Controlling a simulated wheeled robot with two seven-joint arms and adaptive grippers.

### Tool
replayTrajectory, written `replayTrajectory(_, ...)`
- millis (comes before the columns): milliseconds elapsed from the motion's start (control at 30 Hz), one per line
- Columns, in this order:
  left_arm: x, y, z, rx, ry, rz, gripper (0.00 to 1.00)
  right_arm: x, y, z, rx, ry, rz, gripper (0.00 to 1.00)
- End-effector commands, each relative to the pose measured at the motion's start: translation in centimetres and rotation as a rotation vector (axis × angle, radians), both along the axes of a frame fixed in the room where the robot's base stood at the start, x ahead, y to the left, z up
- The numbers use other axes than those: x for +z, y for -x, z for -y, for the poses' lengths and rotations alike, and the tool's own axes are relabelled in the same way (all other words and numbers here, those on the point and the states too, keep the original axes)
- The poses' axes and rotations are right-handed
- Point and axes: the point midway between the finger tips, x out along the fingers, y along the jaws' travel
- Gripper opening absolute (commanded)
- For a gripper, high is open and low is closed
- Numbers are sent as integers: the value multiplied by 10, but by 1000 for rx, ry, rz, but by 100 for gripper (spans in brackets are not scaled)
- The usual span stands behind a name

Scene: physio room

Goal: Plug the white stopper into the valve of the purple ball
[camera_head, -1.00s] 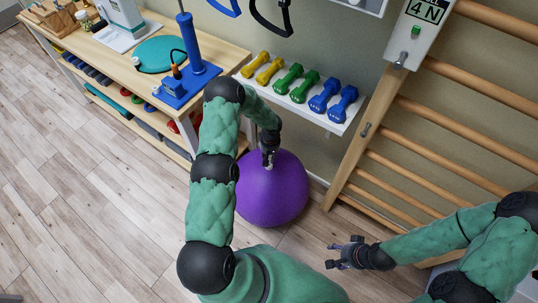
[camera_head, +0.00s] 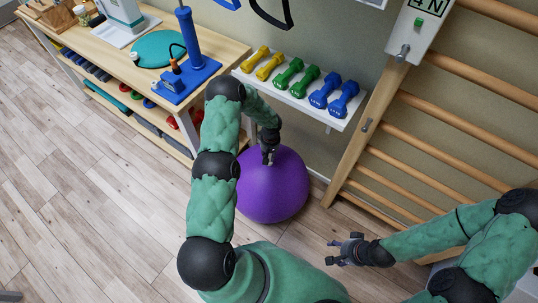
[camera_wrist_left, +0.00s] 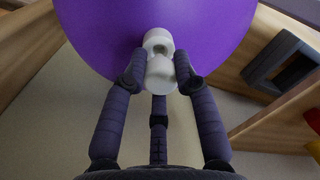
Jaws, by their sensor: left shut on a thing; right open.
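The purple ball (camera_head: 272,190) rests on the floor in front of the dumbbell shelf; it also fills the top of the left wrist view (camera_wrist_left: 100,25). My left gripper (camera_head: 268,157) is at the top of the ball, its fingers (camera_wrist_left: 158,75) shut on the white stopper (camera_wrist_left: 161,74). A round white end with a dark recess shows against the ball just beyond the fingertips; I cannot tell whether it is the stopper's end or the valve. Whether the stopper is seated is also unclear. My right gripper (camera_head: 346,250) is open and empty, to the right of the ball.
A white shelf (camera_head: 350,112) with colored dumbbells is just behind the ball. Wooden wall bars (camera_head: 440,130) stand at the right. A wooden bench (camera_head: 120,50) with a blue pump (camera_head: 188,60) is at the upper left. The floor at left is clear.

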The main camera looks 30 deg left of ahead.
Motion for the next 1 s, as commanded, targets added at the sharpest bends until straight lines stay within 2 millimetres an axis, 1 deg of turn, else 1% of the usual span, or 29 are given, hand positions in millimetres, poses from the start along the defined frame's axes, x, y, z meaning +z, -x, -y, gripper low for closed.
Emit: replayTrajectory(1000, -17, 0, 0, 0, -1, 1, 7, -17, 0, 0, 0, 0, 0, 56)
